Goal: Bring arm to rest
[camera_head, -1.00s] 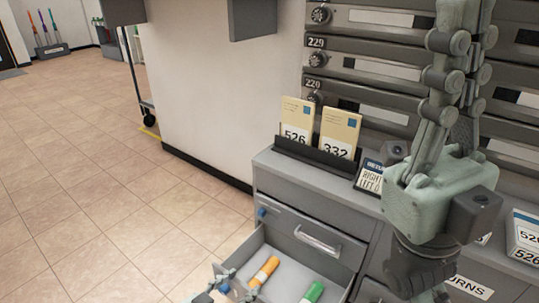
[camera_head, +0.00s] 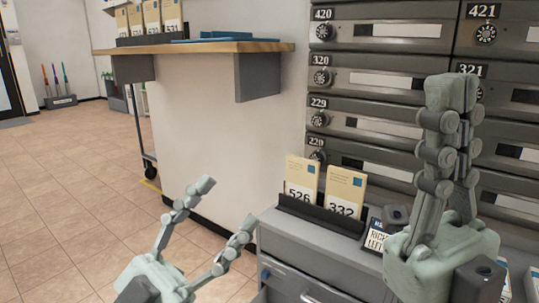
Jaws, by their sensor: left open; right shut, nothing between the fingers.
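My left gripper (camera_head: 222,215) is at the bottom centre-left of the head view, its two fingers spread wide and empty. It is in front of the grey drawer cabinet (camera_head: 310,247), to its left over the floor in the picture. My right gripper (camera_head: 455,90) stands upright at the right, its fingers together with nothing between them. It is in front of the mailboxes and hides part of them and of the cabinet top.
Two envelopes marked 526 (camera_head: 301,182) and 332 (camera_head: 344,190) stand in a dark holder on the cabinet. A small sign (camera_head: 377,238) stands beside it. A wooden shelf (camera_head: 200,47) with more envelopes juts from the wall. Mailboxes (camera_head: 380,78) fill the back right.

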